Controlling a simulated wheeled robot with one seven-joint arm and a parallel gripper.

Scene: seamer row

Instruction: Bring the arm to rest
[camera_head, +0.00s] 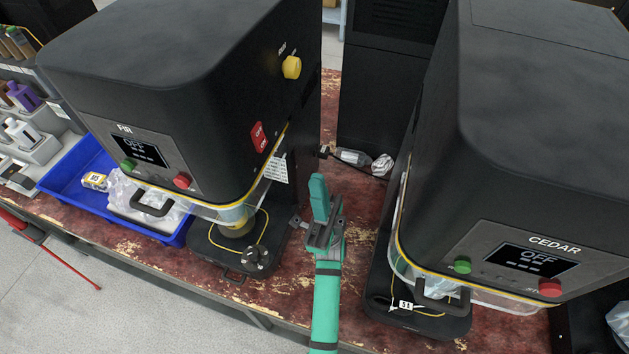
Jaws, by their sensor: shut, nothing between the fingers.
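My gripper (319,200) is at the middle of the view, at the end of my green arm that comes up from the bottom edge. Its fingers are together and nothing shows between them. It is over the red worn bench (290,290), in the gap between two black seamer machines. The right machine (530,120) is labelled CEDAR and also reads OFF. I cannot tell how high the gripper is above the bench.
A blue tray (60,180) with a bag and a small box lies left. A yellow knob (291,67) juts from the left machine. Free bench is narrow between the machines.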

